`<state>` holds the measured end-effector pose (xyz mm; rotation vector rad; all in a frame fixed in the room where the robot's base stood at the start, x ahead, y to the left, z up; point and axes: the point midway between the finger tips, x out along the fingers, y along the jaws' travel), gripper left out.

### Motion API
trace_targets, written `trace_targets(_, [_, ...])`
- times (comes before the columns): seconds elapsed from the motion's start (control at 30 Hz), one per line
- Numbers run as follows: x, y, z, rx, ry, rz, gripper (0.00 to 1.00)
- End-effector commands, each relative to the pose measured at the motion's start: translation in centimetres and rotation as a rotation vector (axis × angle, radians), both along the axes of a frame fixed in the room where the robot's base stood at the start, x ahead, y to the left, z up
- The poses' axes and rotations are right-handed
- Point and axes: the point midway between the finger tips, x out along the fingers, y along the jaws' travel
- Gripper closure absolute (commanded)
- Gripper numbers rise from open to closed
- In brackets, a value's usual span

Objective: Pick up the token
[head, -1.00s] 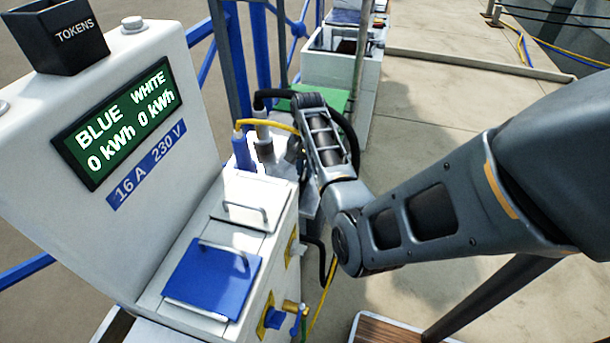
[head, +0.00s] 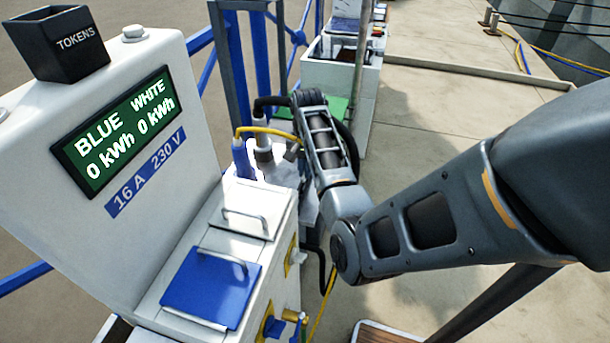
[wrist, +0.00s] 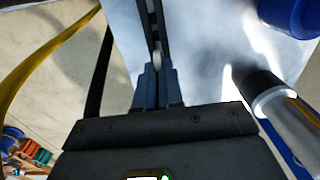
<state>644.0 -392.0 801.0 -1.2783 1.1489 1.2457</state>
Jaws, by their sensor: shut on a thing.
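My gripper (wrist: 152,25) shows in the wrist view with its two dark fingers close together. They are shut on a small pale thing (wrist: 156,60), which shows only as a narrow sliver between them. It fits the token, but its face and colour are hidden. A white surface lies behind the fingers. In the head view my gripper is hidden behind my own wrist and forearm, beside the white pedestal. A black open box lettered TOKENS (head: 75,43) stands on top of the pedestal at upper left; its contents cannot be made out.
The white pedestal (head: 120,235) has a green display (head: 118,125) and two lids, one blue (head: 210,288), one white (head: 240,210). Plugs and a yellow cable (head: 265,130) crowd close to my wrist. A grey plug (wrist: 275,100) is right of my fingers. Open paving lies right.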

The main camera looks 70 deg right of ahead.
Motion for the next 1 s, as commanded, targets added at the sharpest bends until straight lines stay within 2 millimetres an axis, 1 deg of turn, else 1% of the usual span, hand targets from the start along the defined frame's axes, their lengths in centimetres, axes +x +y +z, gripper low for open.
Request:
trace_targets(0.03, [0.1, -0.1, 1.0, -0.005, -0.003, 0.0, 1.0])
trace_targets(0.07, [-0.1, -0.2, 1.5, -0.003, -0.002, -0.002, 1.0])
trace_targets(0.1, [-1.0, -0.7, 1.8, -0.003, -0.002, -0.005, 1.0])
trace_targets(0.4, [-6.5, -4.0, 5.7, -0.004, -0.003, -0.005, 1.0])
trace_targets(0.6, [-9.0, -5.3, 7.5, -0.002, -0.001, -0.003, 1.0])
trace_targets(0.8, [-9.9, -5.9, 8.9, -0.001, -0.001, 0.0, 1.0])
trace_targets(1.0, [-10.1, -5.9, 10.3, -0.001, 0.0, 0.001, 1.0])
